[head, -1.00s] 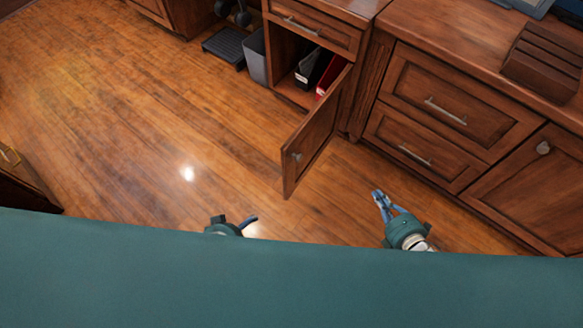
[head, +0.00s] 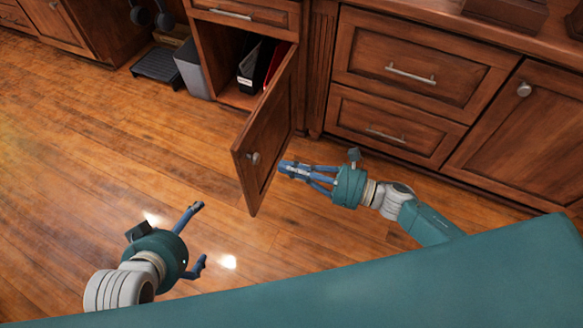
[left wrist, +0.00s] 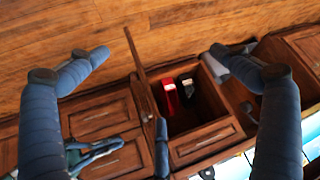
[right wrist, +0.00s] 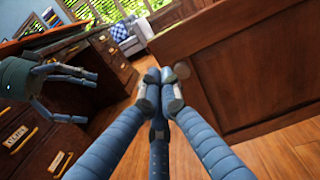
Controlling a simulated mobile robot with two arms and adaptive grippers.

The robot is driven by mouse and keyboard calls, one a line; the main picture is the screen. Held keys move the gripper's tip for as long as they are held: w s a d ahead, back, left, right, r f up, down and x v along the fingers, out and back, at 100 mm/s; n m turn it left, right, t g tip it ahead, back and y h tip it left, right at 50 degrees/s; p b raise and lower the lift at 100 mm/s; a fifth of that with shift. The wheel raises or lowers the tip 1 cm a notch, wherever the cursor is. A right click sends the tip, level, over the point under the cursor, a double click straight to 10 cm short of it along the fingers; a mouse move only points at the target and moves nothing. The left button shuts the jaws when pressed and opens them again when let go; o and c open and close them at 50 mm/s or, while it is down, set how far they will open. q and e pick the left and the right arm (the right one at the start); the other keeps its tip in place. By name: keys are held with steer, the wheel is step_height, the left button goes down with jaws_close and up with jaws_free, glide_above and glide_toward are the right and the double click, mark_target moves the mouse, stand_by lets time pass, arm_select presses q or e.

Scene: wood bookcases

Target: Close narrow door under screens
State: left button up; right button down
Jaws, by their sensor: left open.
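The narrow wooden door (head: 270,130) stands swung open from its cabinet, hinged on the cabinet's right side. Its round knob (head: 253,159) is near the free edge. My right gripper (head: 286,168) is shut and empty, in front of the door's outer face near the free edge; I cannot tell if it touches. In the right wrist view the door (right wrist: 260,65) fills the right side, beside the closed fingertips (right wrist: 155,80). My left gripper (head: 200,234) is open and empty above the floor, left of the door. The left wrist view shows the door (left wrist: 140,70) between its spread fingers.
The open cabinet holds black and red binders (head: 252,65). A grey bin (head: 192,70) and a black pedal-like footrest (head: 158,67) stand left of it. Drawers (head: 390,125) are behind my right gripper. The floor left of the door is clear.

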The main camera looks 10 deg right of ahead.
mark_target(241, 153)
steer(key=x, duration=0.9)
steer(key=shift+w+a, duration=0.15)
steer(key=shift+w, duration=0.05)
arm_select(q)
steer(key=w+r, duration=0.1)
steer(key=w+d+t, duration=0.1)
steer(key=shift+w+r, duration=0.4)
arm_select(e)
steer(key=shift+w+a+f, duration=0.1)
steer(key=shift+w+a, duration=0.05)
steer(key=shift+a, duration=0.2)
